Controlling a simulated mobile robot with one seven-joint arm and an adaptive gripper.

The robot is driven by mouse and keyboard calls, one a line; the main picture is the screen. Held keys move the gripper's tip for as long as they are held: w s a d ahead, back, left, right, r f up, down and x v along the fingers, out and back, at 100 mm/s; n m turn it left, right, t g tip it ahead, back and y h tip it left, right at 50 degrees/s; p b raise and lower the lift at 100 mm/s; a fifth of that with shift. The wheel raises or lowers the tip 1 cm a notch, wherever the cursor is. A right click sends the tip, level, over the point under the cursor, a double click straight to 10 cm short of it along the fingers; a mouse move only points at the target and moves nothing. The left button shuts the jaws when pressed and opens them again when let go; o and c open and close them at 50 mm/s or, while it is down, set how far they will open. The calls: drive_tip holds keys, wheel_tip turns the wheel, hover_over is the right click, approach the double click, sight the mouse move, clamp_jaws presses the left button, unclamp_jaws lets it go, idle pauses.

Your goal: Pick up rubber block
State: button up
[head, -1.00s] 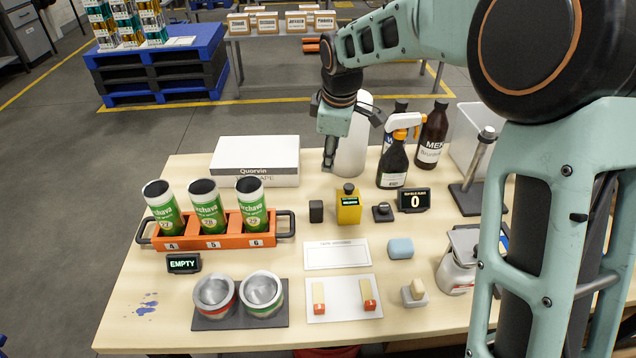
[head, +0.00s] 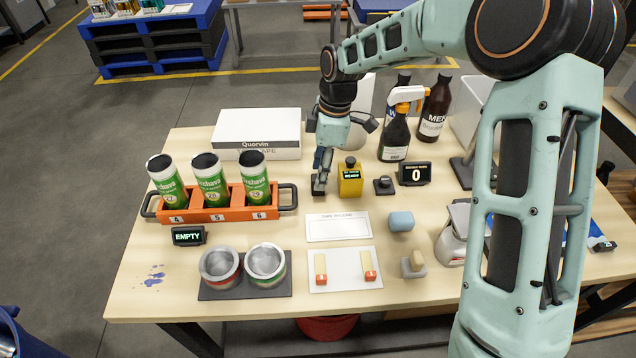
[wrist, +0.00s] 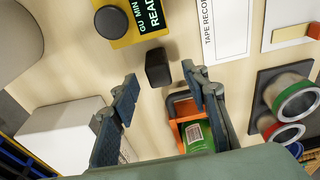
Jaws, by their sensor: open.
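The rubber block appears to be the small black block (head: 317,188) on the table, left of the yellow box. It also shows in the wrist view (wrist: 158,68), just ahead of and between my fingertips. My gripper (head: 322,173) points down over the block, fingers spread; in the wrist view my gripper (wrist: 160,76) has clear gaps on both sides of the block. Nothing is held. In the head view the fingers partly hide the block, so contact is hard to tell there.
The yellow box (head: 350,180) stands close to the right of the block. The orange rack (head: 222,214) with green cans is to the left, and a white box (head: 257,140) lies behind. A white label card (head: 338,227) lies in front.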

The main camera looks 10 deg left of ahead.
drive_tip(key=shift+a+f, duration=0.15)
drive_tip(key=shift+f, duration=0.65)
drive_tip(key=shift+a+f, duration=0.1)
drive_tip(key=shift+f, duration=0.65)
drive_tip(key=shift+c, duration=0.3)
clamp_jaws()
